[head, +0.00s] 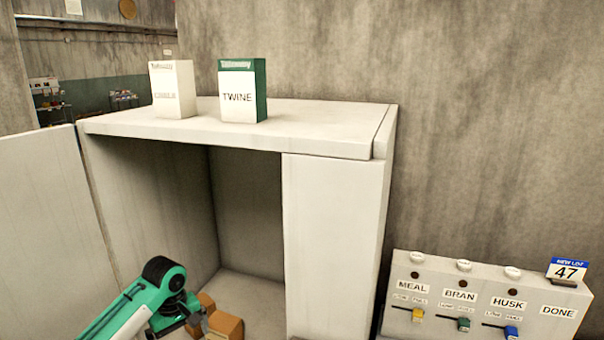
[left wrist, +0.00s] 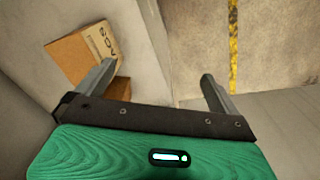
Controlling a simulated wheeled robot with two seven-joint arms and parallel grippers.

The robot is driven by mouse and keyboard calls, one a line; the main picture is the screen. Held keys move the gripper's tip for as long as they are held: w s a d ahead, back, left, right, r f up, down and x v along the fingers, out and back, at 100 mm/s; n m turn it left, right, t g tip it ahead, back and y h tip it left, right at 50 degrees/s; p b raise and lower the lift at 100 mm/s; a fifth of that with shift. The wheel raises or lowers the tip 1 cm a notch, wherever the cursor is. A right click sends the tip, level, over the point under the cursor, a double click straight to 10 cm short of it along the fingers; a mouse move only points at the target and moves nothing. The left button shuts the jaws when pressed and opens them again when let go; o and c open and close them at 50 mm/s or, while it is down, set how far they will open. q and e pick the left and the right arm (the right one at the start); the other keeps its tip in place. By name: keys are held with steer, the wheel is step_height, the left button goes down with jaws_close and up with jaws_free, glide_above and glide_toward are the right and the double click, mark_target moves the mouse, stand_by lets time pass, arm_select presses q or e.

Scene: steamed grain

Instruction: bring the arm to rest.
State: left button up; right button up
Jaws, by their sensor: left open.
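My left arm comes in from the lower left in the head view, in front of the open cabinet (head: 335,225). My left gripper (head: 192,318) is low in the cabinet opening, close to brown boxes (head: 226,325) at the bottom edge. In the left wrist view the gripper (left wrist: 158,72) is open, with nothing between its fingers. A brown box with dark lettering (left wrist: 80,58) lies beyond the left finger, which overlaps it in the picture; I cannot tell whether they touch. My right gripper is not in view.
A white carton (head: 172,90) and a green-and-white TWINE carton (head: 242,92) stand on the cabinet top. The cabinet wall rises close on the left. A panel (head: 470,300) with MEAL, BRAN and HUSK sliders and a 47 card (head: 568,271) stands at right.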

arm_select(q)
steer(key=s+d+f+m+t+h, duration=0.1)
steer(key=s+d+f+m, duration=0.4)
steer(key=s, duration=0.4)
steer(key=s+d+f+m+t+h, duration=0.1)
steer(key=s+d+f+m, duration=0.1)
steer(key=s+d+f, duration=0.55)
steer(key=s+a+r+m+t+y, duration=0.1)
steer(key=s+a+r+m, duration=0.15)
steer(key=s, duration=0.75)
steer(key=s+a+r+m+y, duration=0.1)
steer(key=s+a, duration=0.3)
steer(key=s, duration=0.5)
step_height(320, 180, down, 32)
steer(key=s+g, duration=0.1)
steer(key=s+a+f+g, duration=0.1)
steer(key=s+a+f, duration=0.2)
steer(key=s+f, duration=1.6)
steer(key=shift+a, duration=0.2)
